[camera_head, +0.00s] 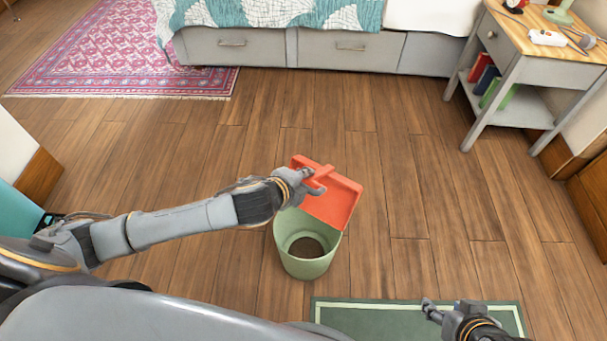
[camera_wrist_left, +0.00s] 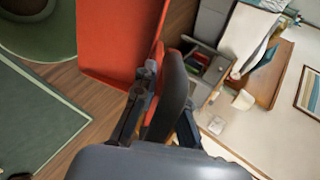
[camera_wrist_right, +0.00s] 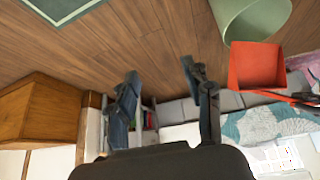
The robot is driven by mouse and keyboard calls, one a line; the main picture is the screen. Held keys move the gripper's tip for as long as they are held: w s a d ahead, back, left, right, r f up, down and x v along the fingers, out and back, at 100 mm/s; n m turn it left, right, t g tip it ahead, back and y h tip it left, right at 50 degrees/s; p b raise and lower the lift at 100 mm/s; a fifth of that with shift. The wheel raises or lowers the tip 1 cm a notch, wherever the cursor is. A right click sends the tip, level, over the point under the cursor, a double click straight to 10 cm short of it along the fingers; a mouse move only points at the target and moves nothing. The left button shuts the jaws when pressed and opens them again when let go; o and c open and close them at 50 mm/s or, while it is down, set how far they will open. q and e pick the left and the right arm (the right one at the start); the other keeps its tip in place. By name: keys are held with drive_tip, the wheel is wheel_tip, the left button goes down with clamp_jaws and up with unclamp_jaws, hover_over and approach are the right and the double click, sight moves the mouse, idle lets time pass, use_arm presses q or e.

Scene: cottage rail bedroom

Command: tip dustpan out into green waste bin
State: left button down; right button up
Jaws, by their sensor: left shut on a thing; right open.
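The red dustpan (camera_head: 340,206) is held by its handle in my left gripper (camera_head: 316,182), which is shut on it. The pan is tilted and hangs over the back right rim of the green waste bin (camera_head: 291,262); I cannot tell whether they touch. The bin stands upright on the floor, with a dark brown patch visible at its bottom. The dustpan also shows in the left wrist view (camera_wrist_left: 112,40) and the right wrist view (camera_wrist_right: 256,66); no debris is visible in it. My right gripper (camera_head: 432,308) is open and empty, low at the right over the mat.
A green mat (camera_head: 375,317) lies at the front, right of the bin. A grey-and-wood bedside table (camera_head: 541,42) stands at the back right. The bed's drawers (camera_head: 340,50) and a pink rug (camera_head: 120,50) are at the back. The wooden floor between is clear.

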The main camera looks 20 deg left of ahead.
use_arm(q)
drive_tip(key=shift+s+a+f+t+b, duration=0.1)
drive_tip(key=shift+s+f+t+b, duration=0.15)
drive_tip(key=shift+s+b, duration=0.45)
use_arm(e)
drive_tip(key=shift+w+a+r+t+y, duration=0.8)
drive_tip(key=shift+w+a+r+t, duration=0.9)
drive_tip(key=shift+w+r+t, duration=2.2)
use_arm(q)
drive_tip(key=shift+s+a+f+t+h+b, duration=0.2)
drive_tip(key=shift+s+t+b, duration=0.4)
drive_tip(key=shift+b, duration=0.7)
drive_tip(key=shift+s+a+f+t+h+b, duration=0.1)
drive_tip(key=shift+s+a+t+b, duration=0.15)
drive_tip(key=shift+s+b, duration=0.85)
use_arm(e)
wheel_tip(320, 180, up, 16)
drive_tip(key=w+a+n+t+y, duration=0.1)
drive_tip(key=w+a+t+y, duration=0.1)
drive_tip(key=t, duration=0.7)
drive_tip(key=shift+a+r+t+y, duration=0.15)
drive_tip(key=shift+a+t+y, duration=0.2)
drive_tip(key=shift+y, duration=0.55)
use_arm(q)
drive_tip(key=shift+w, duration=0.2)
use_arm(e)
drive_tip(key=shift+w, duration=0.1)
drive_tip(key=shift+a+r, duration=0.15)
drive_tip(key=shift+a, duration=0.5)
